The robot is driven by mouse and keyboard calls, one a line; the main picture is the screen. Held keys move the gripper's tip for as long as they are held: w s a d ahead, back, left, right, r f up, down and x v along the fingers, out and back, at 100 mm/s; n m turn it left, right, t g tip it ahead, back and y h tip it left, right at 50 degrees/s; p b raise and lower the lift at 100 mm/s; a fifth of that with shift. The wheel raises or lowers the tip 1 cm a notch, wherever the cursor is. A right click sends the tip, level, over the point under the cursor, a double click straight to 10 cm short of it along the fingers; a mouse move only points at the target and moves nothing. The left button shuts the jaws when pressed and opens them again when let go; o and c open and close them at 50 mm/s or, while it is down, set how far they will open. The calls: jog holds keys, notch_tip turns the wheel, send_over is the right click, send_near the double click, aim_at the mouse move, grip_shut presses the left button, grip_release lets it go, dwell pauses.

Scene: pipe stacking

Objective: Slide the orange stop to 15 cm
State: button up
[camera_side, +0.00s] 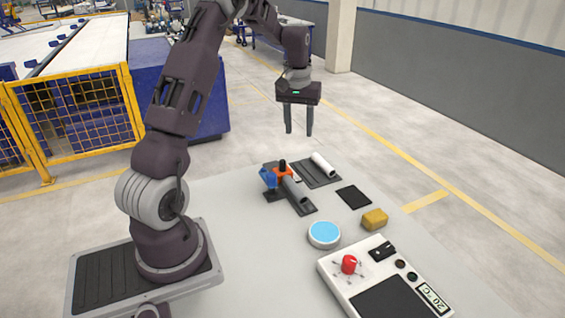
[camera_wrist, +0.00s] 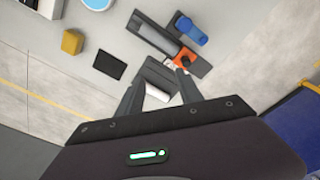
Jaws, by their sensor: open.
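The orange stop (camera_side: 284,171) sits on a dark grey rail with a grey pipe or bar (camera_side: 296,188) along it, and has a black knob on top. A blue clamp-like part (camera_side: 268,178) is beside it on the left. In the wrist view the orange stop (camera_wrist: 184,57) shows just beyond my fingertips, near the blue part (camera_wrist: 190,31). Any scale marks are too small to read. My gripper (camera_side: 299,134) is open and empty, high above the table and behind the stop in the side view. Its two fingers point down (camera_wrist: 159,80).
A white pipe (camera_side: 322,164) lies on a dark grey holder. A black pad (camera_side: 353,197), a yellow block (camera_side: 375,219), a round blue-topped dish (camera_side: 324,234) and a white instrument with a red knob (camera_side: 348,264) stand toward the right and front. The table's left middle is clear.

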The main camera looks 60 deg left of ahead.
jog(key=n, duration=0.2)
send_over(282, 160)
jog(key=shift+g+h, duration=0.3)
jog(key=shift+g, duration=0.1)
notch_tip(282, 160, down, 9)
jog(key=shift+d+f, duration=0.1)
jog(key=shift+f, duration=0.1)
notch_tip(282, 160, down, 7)
jog(key=shift+r, duration=0.1)
grip_shut()
